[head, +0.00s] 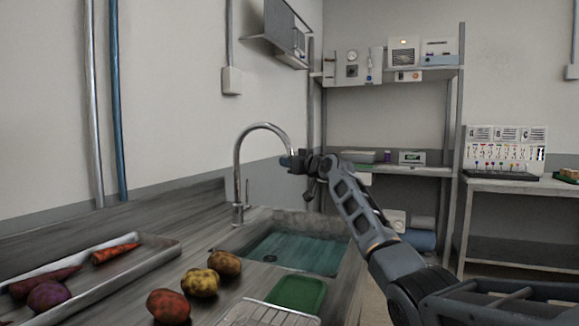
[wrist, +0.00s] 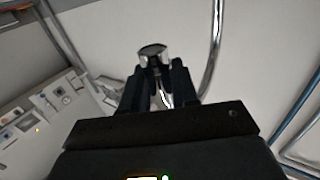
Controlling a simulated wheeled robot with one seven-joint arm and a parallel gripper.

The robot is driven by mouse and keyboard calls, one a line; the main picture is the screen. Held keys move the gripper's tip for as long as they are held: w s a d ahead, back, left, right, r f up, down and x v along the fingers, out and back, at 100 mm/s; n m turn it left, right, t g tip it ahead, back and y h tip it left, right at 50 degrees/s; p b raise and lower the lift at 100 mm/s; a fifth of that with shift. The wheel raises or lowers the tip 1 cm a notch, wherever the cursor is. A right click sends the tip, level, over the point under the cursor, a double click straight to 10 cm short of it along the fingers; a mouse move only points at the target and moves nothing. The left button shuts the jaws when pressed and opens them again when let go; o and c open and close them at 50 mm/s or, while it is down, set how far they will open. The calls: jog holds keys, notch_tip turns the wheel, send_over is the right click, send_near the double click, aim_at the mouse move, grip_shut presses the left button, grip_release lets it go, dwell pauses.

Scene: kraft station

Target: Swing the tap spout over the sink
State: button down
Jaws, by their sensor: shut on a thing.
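The tap (head: 237,165) is a tall chrome gooseneck at the back edge of the sink, its spout arching to the right. The sink (head: 285,252) is a sunken basin with a teal-tinted floor and a dark drain. My gripper (head: 291,160) is at the spout's end, above the back part of the sink. In the wrist view my gripper (wrist: 155,75) is shut on the spout, whose round chrome end (wrist: 152,50) shows between the fingertips. The chrome pipe (wrist: 214,50) curves away on the right of that view.
A metal tray (head: 150,262) with carrots and a purple potato lies left. Several potatoes (head: 200,283) sit on the counter before the sink. A green board (head: 297,292) and a wire rack (head: 268,315) are at the front. Shelving (head: 385,165) stands behind my arm.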

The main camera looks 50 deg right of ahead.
jog(key=c, duration=1)
grip_release()
jog(key=v, duration=0.7)
jog(key=shift+s, duration=0.4)
jog(key=shift+a, duration=0.1)
